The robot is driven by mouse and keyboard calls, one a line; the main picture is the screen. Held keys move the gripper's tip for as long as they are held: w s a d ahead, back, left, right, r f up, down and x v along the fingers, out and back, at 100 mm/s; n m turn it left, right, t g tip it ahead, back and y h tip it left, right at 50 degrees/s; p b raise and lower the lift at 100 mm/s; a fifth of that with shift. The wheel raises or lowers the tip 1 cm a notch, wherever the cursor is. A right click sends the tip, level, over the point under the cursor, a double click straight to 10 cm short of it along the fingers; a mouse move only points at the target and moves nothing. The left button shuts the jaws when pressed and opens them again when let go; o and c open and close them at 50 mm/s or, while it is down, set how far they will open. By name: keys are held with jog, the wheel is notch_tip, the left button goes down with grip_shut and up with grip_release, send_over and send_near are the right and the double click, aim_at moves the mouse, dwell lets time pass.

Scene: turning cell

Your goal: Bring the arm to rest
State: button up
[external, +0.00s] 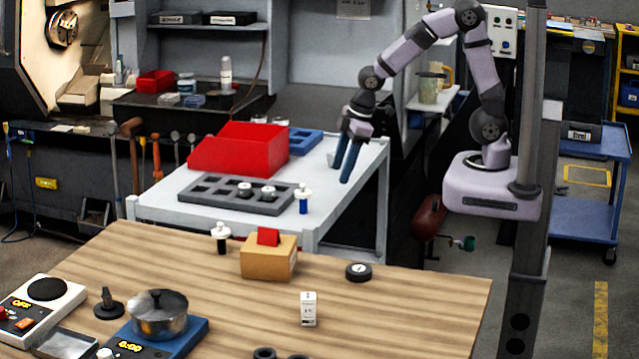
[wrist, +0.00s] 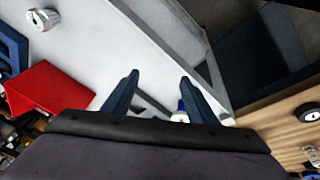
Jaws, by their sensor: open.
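My gripper (external: 346,166) has two blue fingers that point down above the right end of the white table (external: 345,200). The fingers are apart with nothing between them. In the wrist view my gripper (wrist: 157,88) also shows open and empty over the table's edge. My arm is bent in an arch from its base at the right. A small white-capped blue part (external: 304,200) stands on the table, left of and below the fingers in the external view; in the wrist view it is partly hidden behind the right finger.
On the white table are a red bin (external: 238,150), a grey tray (external: 220,197) with some parts in it, and a blue tray (external: 306,140). The wooden table (external: 400,310) in front holds a cardboard box (external: 268,262), a black disc (external: 358,272) and a pot (external: 158,315). A dark post (external: 525,250) stands near my base.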

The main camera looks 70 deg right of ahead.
jog(key=s+d+f+m+g+b, duration=0.1)
jog(key=s+d+f+m, duration=0.2)
jog(key=s, duration=0.5)
jog(key=s+d+f+m+g+b, duration=0.2)
jog(key=s+d+f+m, duration=0.1)
jog(key=s, duration=0.4)
jog(key=shift+s+d+f+m, duration=0.2)
jog(key=shift+s+d+m, duration=0.2)
jog(key=shift+d, duration=0.4)
